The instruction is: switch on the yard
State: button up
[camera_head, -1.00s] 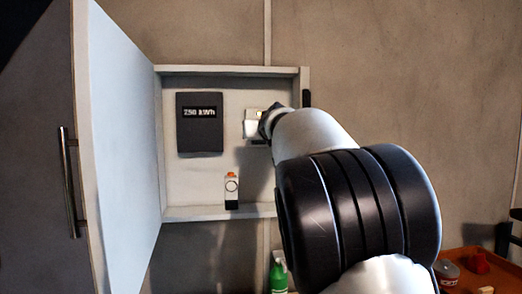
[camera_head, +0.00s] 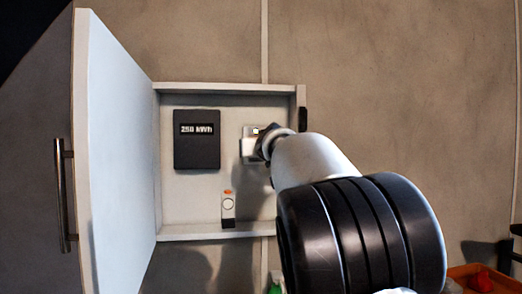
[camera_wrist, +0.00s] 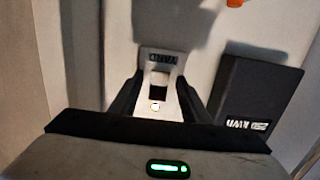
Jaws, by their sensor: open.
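The white switch unit (camera_head: 248,148) is on the back wall of an open wall cabinet, partly hidden by my arm. In the wrist view the switch unit (camera_wrist: 147,72) shows a dark label reading like YARD, upside down, a dark rocker (camera_wrist: 159,82), and a small lit pale-yellow lamp (camera_wrist: 155,106). My gripper (camera_wrist: 160,85) is open and empty, with one dark finger on either side of the switch unit. Whether a fingertip touches it I cannot tell. In the head view my gripper (camera_head: 268,141) is right in front of the unit.
A black meter (camera_head: 197,140) reading 250 kWh is left of the switch. A small white device with an orange top (camera_head: 228,208) stands on the cabinet floor. The cabinet door (camera_head: 115,150) stands open at left. An orange tray (camera_head: 462,271) is low at right.

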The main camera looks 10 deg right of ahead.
jog(key=s+r+p, duration=0.1)
jog(key=s+p, duration=0.9)
jog(key=s, duration=0.7)
jog(key=shift+r, duration=0.4)
